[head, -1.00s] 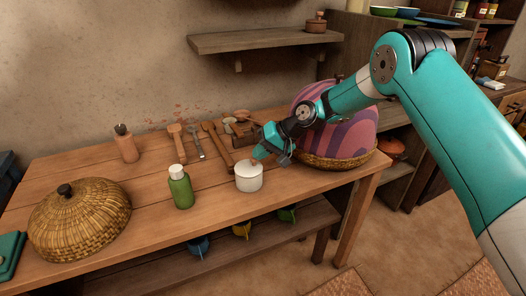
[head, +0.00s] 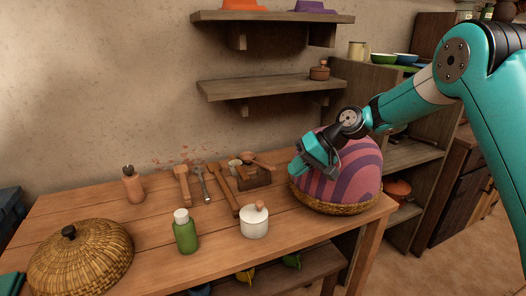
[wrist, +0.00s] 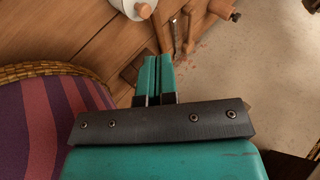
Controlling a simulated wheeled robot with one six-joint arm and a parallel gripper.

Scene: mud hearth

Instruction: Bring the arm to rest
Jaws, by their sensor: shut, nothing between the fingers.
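My gripper (head: 300,166) is in the air over the right part of the wooden table, in front of the purple striped domed cover on a woven base (head: 350,180). In the wrist view its teal fingers (wrist: 153,76) are together with nothing between them. The arm comes in from the right side of the head view. The white lidded pot with a wooden knob (head: 254,222) stands on the table below and to the left of the gripper, apart from it. The pot also shows in part at the top of the wrist view (wrist: 127,8).
On the table are a green bottle (head: 185,232), a woven dome (head: 80,258), a small brown bottle (head: 132,184), wooden utensils (head: 224,188) and a wooden box (head: 254,178). Wall shelves (head: 275,86) hang behind. A cabinet with bowls (head: 400,110) stands at the right.

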